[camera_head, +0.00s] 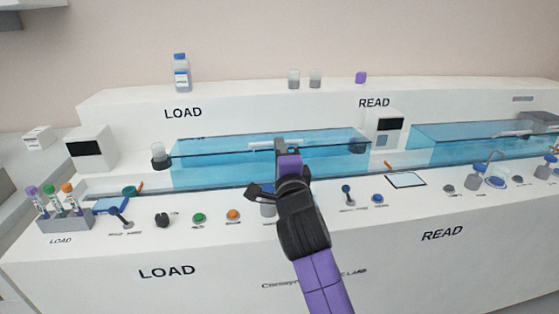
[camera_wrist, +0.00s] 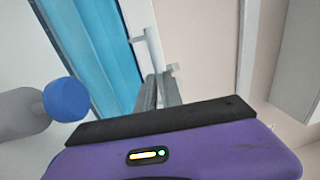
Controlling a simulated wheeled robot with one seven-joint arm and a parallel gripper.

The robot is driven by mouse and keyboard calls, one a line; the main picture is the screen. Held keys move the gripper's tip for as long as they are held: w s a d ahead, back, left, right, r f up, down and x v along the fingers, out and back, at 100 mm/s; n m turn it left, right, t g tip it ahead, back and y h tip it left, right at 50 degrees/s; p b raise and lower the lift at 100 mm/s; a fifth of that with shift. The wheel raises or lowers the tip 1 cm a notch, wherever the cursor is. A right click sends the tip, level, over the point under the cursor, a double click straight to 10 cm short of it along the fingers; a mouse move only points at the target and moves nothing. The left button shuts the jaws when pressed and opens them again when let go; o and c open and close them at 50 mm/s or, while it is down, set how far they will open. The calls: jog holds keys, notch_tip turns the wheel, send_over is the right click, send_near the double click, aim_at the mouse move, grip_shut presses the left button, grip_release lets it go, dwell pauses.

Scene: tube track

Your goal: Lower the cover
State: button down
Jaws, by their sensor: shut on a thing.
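The translucent blue cover (camera_head: 215,150) spans the middle of the LOAD section in the head view. Its pale handle bar (camera_head: 262,145) runs along the upper part of the cover. My gripper (camera_head: 281,147) reaches up over the front of the bench and is shut on the handle. In the wrist view, the handle (camera_wrist: 150,48) lies at the tips of my gripper (camera_wrist: 160,86), beside the blue cover (camera_wrist: 98,38). The fingers and arm hide part of the handle and cover. How far the cover is raised is hard to tell.
A blue-capped bottle (camera_head: 181,73) stands on the back ledge, with grey cups (camera_head: 294,79) and a purple cap (camera_head: 361,78). A tube rack (camera_head: 64,217) stands at the front left. Buttons and levers (camera_head: 199,217) line the front panel. A second blue cover (camera_head: 465,138) is at right.

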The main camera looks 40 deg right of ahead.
jog(key=shift+s+a+f+t+b, duration=0.15)
jog(key=shift+a+f+t+b, duration=0.15)
jog(key=shift+f+b, duration=0.55)
jog(key=shift+s+a+f+t+b, duration=0.2)
jog(key=shift+a+f+b, duration=0.1)
jog(key=shift+b, duration=0.95)
jog(key=shift+f, duration=0.1)
jog(key=c, duration=1.8)
grip_release()
jog(key=shift+h, duration=0.3)
jog(key=shift+o, duration=0.2)
jog(key=shift+s+d+r, duration=0.1)
jog(key=shift+s+r, duration=0.05)
jog(key=shift+r, duration=0.05)
jog(key=shift+s, duration=0.1)
jog(key=b+v, duration=0.1)
jog(key=v, duration=0.6)
jog(key=shift+s+a+f, duration=0.1)
jog(key=shift+s+a, duration=0.1)
jog(key=shift+a, duration=0.05)
